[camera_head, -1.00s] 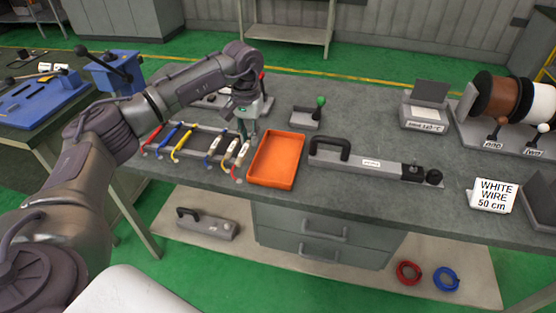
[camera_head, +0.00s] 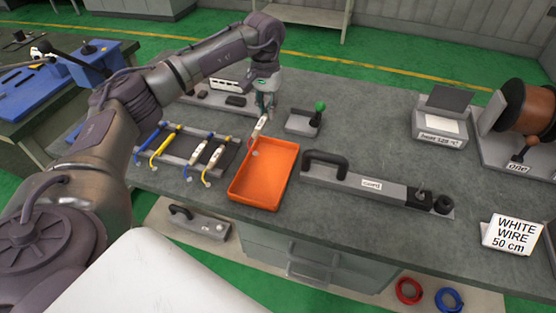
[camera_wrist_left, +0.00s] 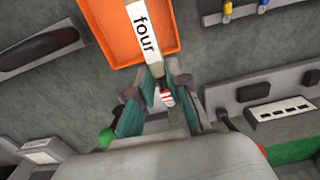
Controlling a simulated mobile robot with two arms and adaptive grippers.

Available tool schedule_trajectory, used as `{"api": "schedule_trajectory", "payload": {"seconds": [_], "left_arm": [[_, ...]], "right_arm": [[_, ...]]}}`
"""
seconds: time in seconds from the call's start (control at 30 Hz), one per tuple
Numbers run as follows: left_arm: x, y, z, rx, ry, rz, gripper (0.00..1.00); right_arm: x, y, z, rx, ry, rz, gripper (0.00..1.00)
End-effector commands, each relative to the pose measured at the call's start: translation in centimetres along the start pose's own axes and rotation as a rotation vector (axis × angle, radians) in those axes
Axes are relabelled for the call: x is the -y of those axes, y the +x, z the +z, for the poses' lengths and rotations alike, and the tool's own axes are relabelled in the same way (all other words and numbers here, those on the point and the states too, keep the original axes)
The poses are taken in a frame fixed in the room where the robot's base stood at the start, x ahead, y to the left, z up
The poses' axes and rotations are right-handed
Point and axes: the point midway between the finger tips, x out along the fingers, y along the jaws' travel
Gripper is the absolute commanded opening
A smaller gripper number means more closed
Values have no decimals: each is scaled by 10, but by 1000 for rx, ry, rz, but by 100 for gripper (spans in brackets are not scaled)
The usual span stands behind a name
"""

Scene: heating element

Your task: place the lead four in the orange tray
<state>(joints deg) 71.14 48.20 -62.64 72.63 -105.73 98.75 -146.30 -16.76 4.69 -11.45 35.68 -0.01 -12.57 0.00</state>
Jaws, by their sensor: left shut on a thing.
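My left gripper (camera_head: 265,108) is shut on the lead four (camera_head: 258,128), a white-labelled lead with a red end. In the left wrist view the gripper (camera_wrist_left: 158,95) grips it near its red-and-white striped end, and the label "four" (camera_wrist_left: 143,30) is readable. The lead hangs tilted over the far end of the orange tray (camera_head: 245,203). Whether it touches the tray I cannot tell. The tray is otherwise empty in the head view and also shows in the left wrist view (camera_wrist_left: 98,20). My right gripper is not in view.
A lead rack (camera_head: 228,160) with several coloured leads stands left of the tray. A long grey bar tool with a black handle (camera_head: 322,158) lies close to its right. A small green-knobbed device (camera_head: 303,122) stands behind.

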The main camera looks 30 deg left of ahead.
Motion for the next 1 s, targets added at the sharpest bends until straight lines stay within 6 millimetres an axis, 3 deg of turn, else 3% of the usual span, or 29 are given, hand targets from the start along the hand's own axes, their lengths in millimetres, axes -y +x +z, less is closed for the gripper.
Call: {"api": "schedule_trajectory", "payload": {"seconds": [0.2,0.5,0.77,1.0], "left_arm": [[-17,17,29,5,6,-3,0],[-52,56,84,5,4,-1,0],[-62,74,98,3,-2,0,0],[-62,106,98,3,-2,-1,0]], "right_arm": [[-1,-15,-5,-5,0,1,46],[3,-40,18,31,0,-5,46],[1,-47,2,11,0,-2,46],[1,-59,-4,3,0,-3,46]]}}
